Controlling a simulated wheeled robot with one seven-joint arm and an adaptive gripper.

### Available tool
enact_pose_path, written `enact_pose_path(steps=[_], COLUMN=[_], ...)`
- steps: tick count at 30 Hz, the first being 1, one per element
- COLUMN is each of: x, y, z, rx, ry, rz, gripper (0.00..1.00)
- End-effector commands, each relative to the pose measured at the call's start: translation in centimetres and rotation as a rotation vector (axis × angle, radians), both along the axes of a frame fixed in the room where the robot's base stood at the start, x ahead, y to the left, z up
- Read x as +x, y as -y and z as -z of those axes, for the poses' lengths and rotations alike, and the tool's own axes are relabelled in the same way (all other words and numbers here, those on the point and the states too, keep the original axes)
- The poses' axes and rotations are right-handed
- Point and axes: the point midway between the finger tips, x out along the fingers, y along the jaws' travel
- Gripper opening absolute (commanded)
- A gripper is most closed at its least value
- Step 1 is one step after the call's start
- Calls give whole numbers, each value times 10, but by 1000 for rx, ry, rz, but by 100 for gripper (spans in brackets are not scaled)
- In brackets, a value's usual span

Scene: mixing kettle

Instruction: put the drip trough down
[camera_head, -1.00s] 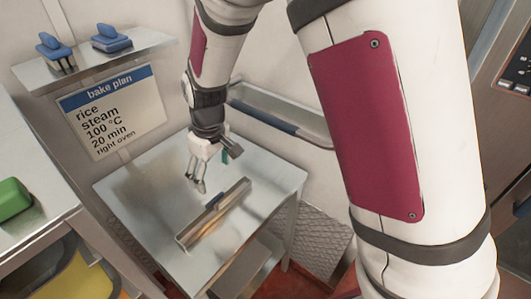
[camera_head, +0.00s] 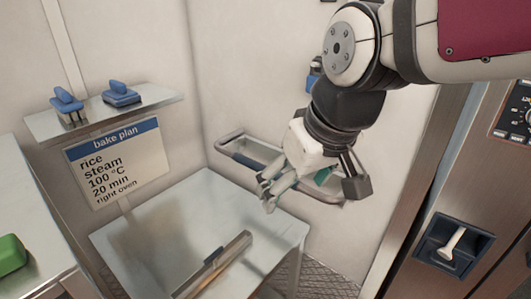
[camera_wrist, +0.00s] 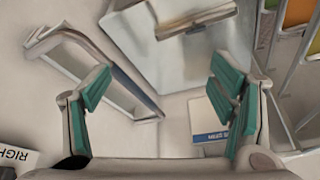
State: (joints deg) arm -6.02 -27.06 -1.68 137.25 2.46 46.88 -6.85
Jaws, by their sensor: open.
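The drip trough, a long narrow metal piece with a dark blue grip (camera_head: 228,262), lies on the steel table (camera_head: 150,225). In the head view its near end is cut off by the bottom edge. In the wrist view the trough (camera_wrist: 197,22) lies on the table at the top, apart from my fingers. My gripper (camera_head: 270,192) is open and empty, raised above the table's back right side near the wall. Its two teal-padded fingers (camera_wrist: 160,85) are spread wide in the wrist view with nothing between them.
A wall-mounted rail tray (camera_head: 250,150) is close behind my gripper. A shelf (camera_head: 105,115) with blue-handled items and a bake plan sign (camera_head: 118,165) are at left. A green block (camera_head: 12,255) sits on the left counter. A steel oven front (camera_head: 440,200) stands at right.

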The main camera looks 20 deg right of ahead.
Motion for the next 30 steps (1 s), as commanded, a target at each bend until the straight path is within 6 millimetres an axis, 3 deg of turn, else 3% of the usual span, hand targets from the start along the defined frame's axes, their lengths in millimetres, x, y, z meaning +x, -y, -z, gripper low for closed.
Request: enact_pose_path(steps=[6, 11, 30], x=[-47, -62, -56], y=[22, 28, 29], z=[-14, -15, -6], rx=[2, 0, 0], ry=[67, 86, 89], rz=[122, 167, 174], gripper=[78, 78, 78])
